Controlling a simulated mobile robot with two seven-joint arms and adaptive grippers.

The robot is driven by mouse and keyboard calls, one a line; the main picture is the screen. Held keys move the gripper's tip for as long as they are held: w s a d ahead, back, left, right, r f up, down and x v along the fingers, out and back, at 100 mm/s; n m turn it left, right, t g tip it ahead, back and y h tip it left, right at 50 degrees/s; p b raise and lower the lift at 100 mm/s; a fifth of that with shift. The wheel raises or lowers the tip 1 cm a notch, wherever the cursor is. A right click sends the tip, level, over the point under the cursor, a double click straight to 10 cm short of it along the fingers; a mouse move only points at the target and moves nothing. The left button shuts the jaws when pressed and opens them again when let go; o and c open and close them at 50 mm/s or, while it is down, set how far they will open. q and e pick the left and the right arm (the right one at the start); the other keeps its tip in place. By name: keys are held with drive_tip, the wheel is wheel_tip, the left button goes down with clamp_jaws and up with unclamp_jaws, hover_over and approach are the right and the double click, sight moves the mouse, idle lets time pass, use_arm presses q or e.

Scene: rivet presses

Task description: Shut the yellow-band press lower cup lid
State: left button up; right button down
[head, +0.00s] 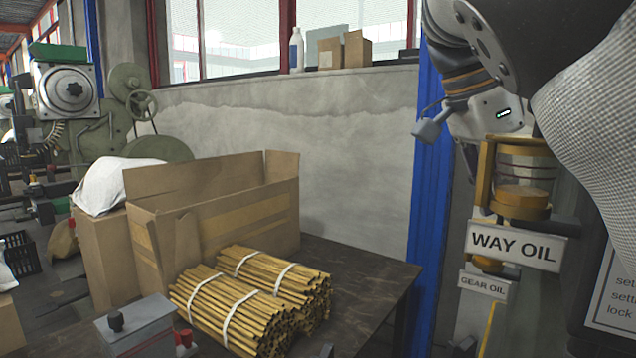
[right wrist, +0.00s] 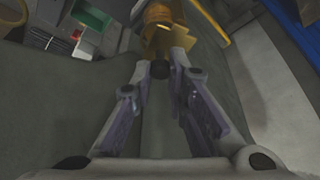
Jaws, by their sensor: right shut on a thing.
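At the right of the head view, an upper brass cup with a clear band (head: 526,172) sits above the WAY OIL sign (head: 514,246). A lower brass cup (head: 487,264) shows only in part, between that sign and the GEAR OIL sign (head: 483,286). I cannot tell how its lid stands. In the right wrist view, my right gripper (right wrist: 162,67) has its fingers closed around a small dark knob (right wrist: 160,70). A brass part (right wrist: 160,35) lies just beyond the fingertips. My right fingers cannot be made out in the head view. My left gripper is out of view.
A dark table (head: 372,278) holds bundled brass rods (head: 235,300) and an open cardboard box (head: 215,225). A grey block (head: 140,325) stands at the front left. A blue post (head: 430,200) rises left of the cups.

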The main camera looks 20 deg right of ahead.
drive_tip(key=shift+s+a+m+g+y, duration=0.15)
drive_tip(key=shift+a+m+g+y, duration=0.15)
drive_tip(key=shift+m, duration=0.6)
drive_tip(key=shift+s+a+m+g+y, duration=0.15)
drive_tip(key=shift+m+g, duration=0.25)
drive_tip(key=shift+m, duration=0.5)
drive_tip(key=c, duration=1.6)
unclamp_jaws()
drive_tip(key=shift+o, duration=0.2)
